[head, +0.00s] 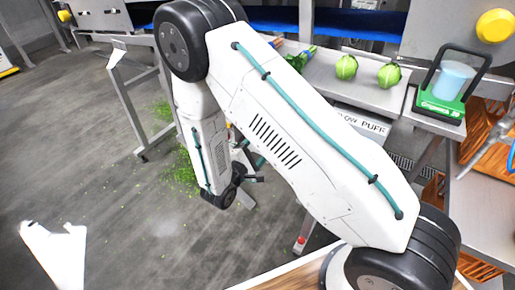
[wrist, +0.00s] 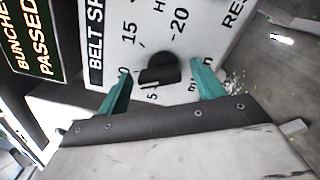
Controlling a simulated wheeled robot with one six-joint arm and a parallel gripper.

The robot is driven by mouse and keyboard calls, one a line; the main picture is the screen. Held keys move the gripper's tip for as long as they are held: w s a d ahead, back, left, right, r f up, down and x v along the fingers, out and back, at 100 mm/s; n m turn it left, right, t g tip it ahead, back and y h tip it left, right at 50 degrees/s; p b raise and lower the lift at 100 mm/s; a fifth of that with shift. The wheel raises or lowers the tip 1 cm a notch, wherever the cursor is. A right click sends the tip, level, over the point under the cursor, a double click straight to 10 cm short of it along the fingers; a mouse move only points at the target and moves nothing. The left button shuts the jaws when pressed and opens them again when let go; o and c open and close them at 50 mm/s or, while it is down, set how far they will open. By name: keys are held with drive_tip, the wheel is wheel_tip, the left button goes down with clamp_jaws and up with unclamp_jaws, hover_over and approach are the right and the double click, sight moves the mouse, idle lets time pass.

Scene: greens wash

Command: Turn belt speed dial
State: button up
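The belt speed dial (wrist: 158,70) is a black knob on a white panel (wrist: 205,25) in the wrist view. Printed numbers, including 15 and 20, and part of the words BELT SP surround it. My gripper (wrist: 161,67) is open, with one teal finger on each side of the knob. Gaps show between the fingers and the knob in this view. I cannot tell how far the fingertips stand from the panel face. In the head view my own arm covers most of the gripper and I cannot make out the dial.
In the head view, green heads (head: 346,67) lie on a steel table, and a green scale (head: 440,103) stands at right. Open floor (head: 110,190) with scattered green bits is at left.

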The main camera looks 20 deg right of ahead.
drive_tip(key=v, duration=0.7)
drive_tip(key=shift+s+a, duration=0.25)
idle(0.4)
drive_tip(key=s+d+r+m+g+y, duration=0.1)
drive_tip(key=s+d+r+m+g, duration=0.15)
drive_tip(key=s+r+g, duration=0.35)
drive_tip(key=s+d+r+m+g, duration=0.2)
drive_tip(key=s+d+r+g, duration=0.2)
drive_tip(key=s+g, duration=0.25)
drive_tip(key=s+d+r+m+t+y, duration=0.1)
drive_tip(key=s+r+m+y, duration=0.3)
drive_tip(key=r, duration=0.6)
drive_tip(key=s+d+r+m+t+y, duration=0.1)
drive_tip(key=s+r+m+y, duration=0.3)
drive_tip(key=s+r+y, duration=0.5)
drive_tip(key=shift+d+r+m+t+y, duration=0.3)
drive_tip(key=shift+r+m+t, duration=0.05)
drive_tip(key=shift+t, duration=0.3)
